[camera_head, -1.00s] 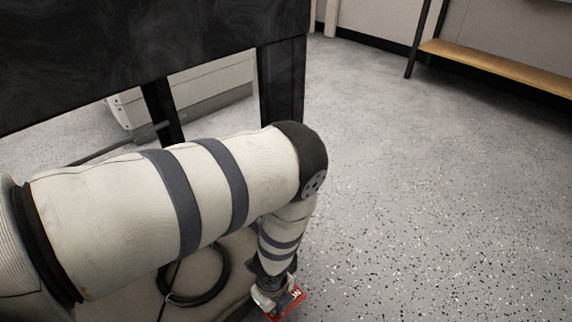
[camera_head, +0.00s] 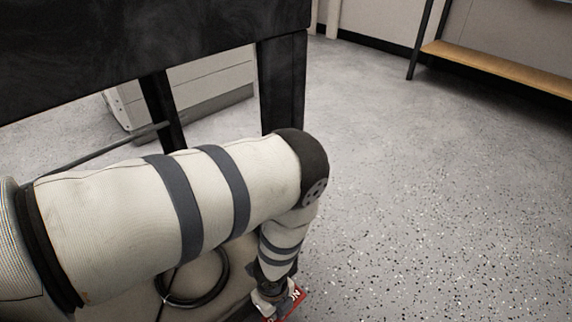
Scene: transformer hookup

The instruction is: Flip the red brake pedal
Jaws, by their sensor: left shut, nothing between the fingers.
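The red brake pedal (camera_head: 291,302) shows at the bottom of the head view, low down by the floor, with white lettering on it. My left arm comes in from the left and bends down to it. My left gripper (camera_head: 268,302) is at the pedal's left side and covers part of it. The gripper is shut with nothing held. I cannot tell whether the fingers touch the pedal. The pedal's lower part is cut off by the frame edge. My right gripper is out of view.
A black table (camera_head: 130,60) with dark legs stands at the upper left, above and behind my left arm. A coiled black cable (camera_head: 222,278) lies below the arm. A wooden bench (camera_head: 500,68) is at the upper right. The speckled floor (camera_head: 430,200) on the right is clear.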

